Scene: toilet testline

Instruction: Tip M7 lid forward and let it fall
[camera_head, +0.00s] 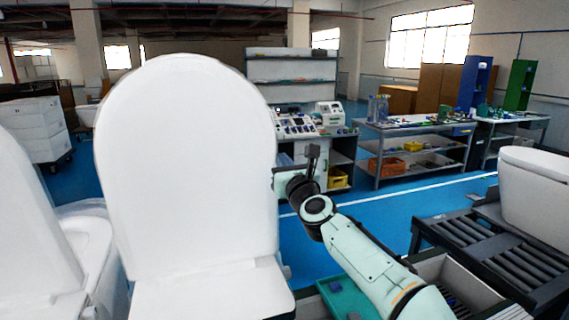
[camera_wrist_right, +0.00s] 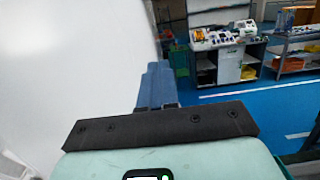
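A large white toilet lid (camera_head: 190,165), which I take to be the M7 lid, stands raised and upright left of centre in the head view. A white toilet seat or bowl part (camera_head: 210,295) shows at its foot. My right gripper (camera_head: 284,178) is at the lid's right edge, about halfway up. Its fingertips are partly hidden in the head view. In the right wrist view its two bluish fingers (camera_wrist_right: 157,82) lie together with nothing between them, and the white lid (camera_wrist_right: 70,60) fills the left side. I cannot tell whether they touch it. My left gripper is out of view.
Another white toilet with a raised lid (camera_head: 30,220) stands at far left. A roller conveyor (camera_head: 490,255) carrying a white tank (camera_head: 535,195) is at right. A green tray (camera_head: 345,298) lies below my right arm. Workbenches (camera_head: 420,128) stand behind open blue floor.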

